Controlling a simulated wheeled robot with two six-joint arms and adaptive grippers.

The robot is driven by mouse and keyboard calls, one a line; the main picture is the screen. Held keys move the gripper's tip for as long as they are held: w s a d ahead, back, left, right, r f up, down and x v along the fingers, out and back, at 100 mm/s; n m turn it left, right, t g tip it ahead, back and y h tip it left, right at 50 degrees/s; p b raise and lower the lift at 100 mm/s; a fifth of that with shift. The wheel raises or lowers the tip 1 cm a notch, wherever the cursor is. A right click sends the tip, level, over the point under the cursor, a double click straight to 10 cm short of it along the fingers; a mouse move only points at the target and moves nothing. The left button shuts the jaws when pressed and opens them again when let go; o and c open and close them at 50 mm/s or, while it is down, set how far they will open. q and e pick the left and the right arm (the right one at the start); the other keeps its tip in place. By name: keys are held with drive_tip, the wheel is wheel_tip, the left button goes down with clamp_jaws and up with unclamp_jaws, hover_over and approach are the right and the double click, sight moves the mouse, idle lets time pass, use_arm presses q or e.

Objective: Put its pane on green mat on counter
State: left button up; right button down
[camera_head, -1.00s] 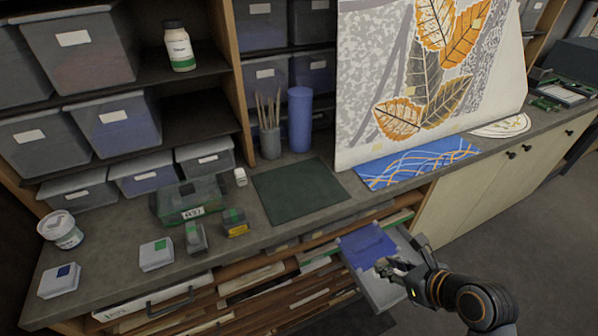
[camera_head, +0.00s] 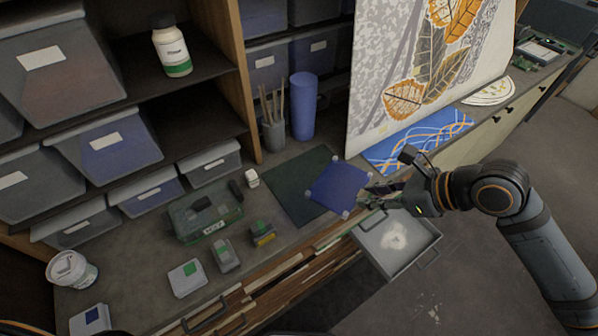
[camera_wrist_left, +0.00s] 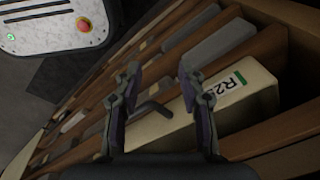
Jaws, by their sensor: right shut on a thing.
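The blue pane (camera_head: 341,188) is in my right gripper (camera_head: 366,197), which is shut on its right edge. The pane is at the front right part of the dark green mat (camera_head: 288,187) on the counter, overlapping it in the head view; I cannot tell whether it touches the mat. The open drawer (camera_head: 396,243) below the gripper holds only a pale patch.
A blue patterned sheet (camera_head: 417,138) lies right of the mat under a tall leaf-print panel (camera_head: 420,60). A blue cylinder (camera_head: 303,106) and a brush cup (camera_head: 273,134) stand behind the mat. A green case (camera_head: 205,212) and small boxes are at its left.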

sight(359, 182)
drive_tip(key=shift+w+a+f, duration=0.15)
drive_tip(key=shift+w+f, duration=0.1)
drive_tip(key=shift+w, duration=0.25)
drive_tip(key=shift+w+a+f, duration=0.1)
drive_tip(key=shift+w+f, duration=0.15)
drive_tip(key=shift+w, duration=0.25)
drive_tip(key=w, duration=0.1)
drive_tip(key=w+a+f, duration=0.1)
drive_tip(key=w+a, duration=0.1)
drive_tip(key=shift+w+a+f, duration=0.15)
drive_tip(key=shift+f, duration=0.2)
drive_tip(key=w+a+f, duration=0.1)
drive_tip(key=f, duration=0.1)
drive_tip(key=w+a+f+p, duration=0.1)
drive_tip(key=w+f, duration=0.1)
drive_tip(key=w+a+f, duration=0.1)
drive_tip(key=w+f, duration=0.1)
drive_tip(key=shift+w, duration=0.2)
drive_tip(key=shift+w+f, duration=0.3)
drive_tip(key=shift+f, duration=0.25)
wheel_tip(359, 182, down, 2)
drive_tip(key=shift+a+f+p, duration=0.1)
drive_tip(key=shift+f+p, duration=0.1)
drive_tip(key=shift+p, duration=0.65)
use_arm(q)
drive_tip(key=s+d+r, duration=0.2)
drive_tip(key=shift+d+r, duration=0.3)
drive_tip(key=shift+d, duration=0.05)
use_arm(e)
drive_tip(key=shift+f, duration=0.4)
